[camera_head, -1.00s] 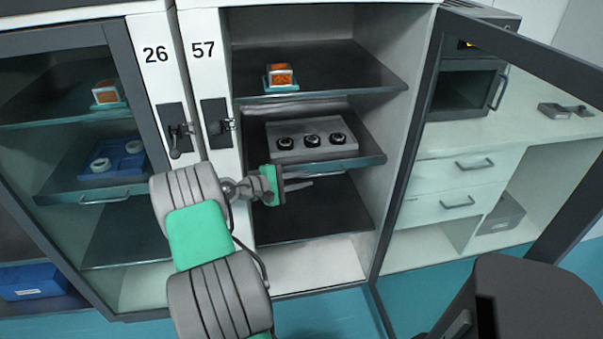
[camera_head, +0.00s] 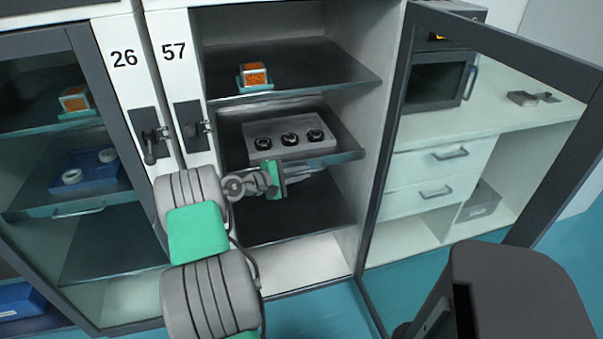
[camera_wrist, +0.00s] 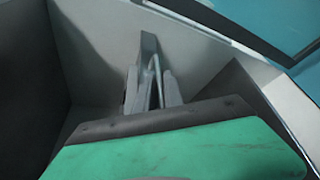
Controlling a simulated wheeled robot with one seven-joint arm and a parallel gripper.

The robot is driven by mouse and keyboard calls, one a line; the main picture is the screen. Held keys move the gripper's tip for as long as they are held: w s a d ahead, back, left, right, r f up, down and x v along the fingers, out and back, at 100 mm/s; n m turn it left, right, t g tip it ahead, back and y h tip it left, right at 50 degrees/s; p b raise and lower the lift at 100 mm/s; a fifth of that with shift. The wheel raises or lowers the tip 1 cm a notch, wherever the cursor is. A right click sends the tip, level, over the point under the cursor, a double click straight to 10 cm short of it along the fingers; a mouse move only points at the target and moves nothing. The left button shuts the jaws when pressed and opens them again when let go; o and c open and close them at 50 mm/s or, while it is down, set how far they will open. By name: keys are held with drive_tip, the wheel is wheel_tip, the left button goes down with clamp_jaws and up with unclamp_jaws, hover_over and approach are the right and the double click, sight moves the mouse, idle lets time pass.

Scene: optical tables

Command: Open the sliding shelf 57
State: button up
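Cabinet 57 (camera_head: 175,50) stands with its glass door (camera_head: 388,150) swung open to the right. Its middle sliding shelf (camera_head: 347,150) carries a grey box with three round black-topped knobs (camera_head: 290,138). The shelf looks in line with the shelves above and below. My gripper (camera_head: 303,173) is just below and in front of this shelf's front edge, its fingers pointing right. The shelf's handle is hard to make out behind the fingers. In the wrist view the fingers (camera_wrist: 152,90) look close together; whether they hold the handle is unclear.
An orange-topped item (camera_head: 255,75) sits on the upper shelf (camera_head: 320,75). The lower shelf (camera_head: 300,212) is bare. Closed cabinet 26 (camera_head: 123,60) adjoins on the left. A counter with drawers (camera_head: 438,172) and an oven-like appliance (camera_head: 438,85) stand beyond the open door.

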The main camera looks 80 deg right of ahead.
clamp_jaws()
drive_tip(key=shift+s+a, duration=0.1)
idle(1.2)
